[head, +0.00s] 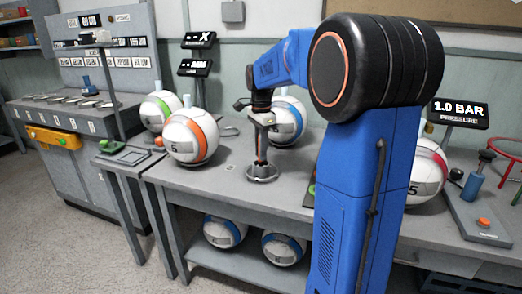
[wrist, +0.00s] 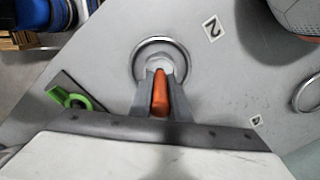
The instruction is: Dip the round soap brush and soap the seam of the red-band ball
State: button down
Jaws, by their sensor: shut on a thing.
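My gripper (wrist: 160,88) is shut on an orange handle (wrist: 160,95), which looks like the brush's. Under it, a pale head shows inside a round metal-rimmed dish (wrist: 136,58); I cannot tell whether it touches the bottom. In the head view my gripper (head: 262,118) is above that dish (head: 262,178) on the bench, with an upright grey shaft between them. The red-band ball (head: 428,172) sits on the bench at the right, partly hidden behind my blue arm. Its seam is not clear to see.
An orange-band ball (head: 191,138), a green-band ball (head: 158,110) and a blue-band ball (head: 286,122) stand on the bench (head: 225,190). A pump with a blue cylinder (head: 472,188) stands at the right. A green part (wrist: 72,98) lies left of the dish.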

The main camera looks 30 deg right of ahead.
jog(key=shift+r, duration=4.5)
jog(key=shift+s, duration=0.15)
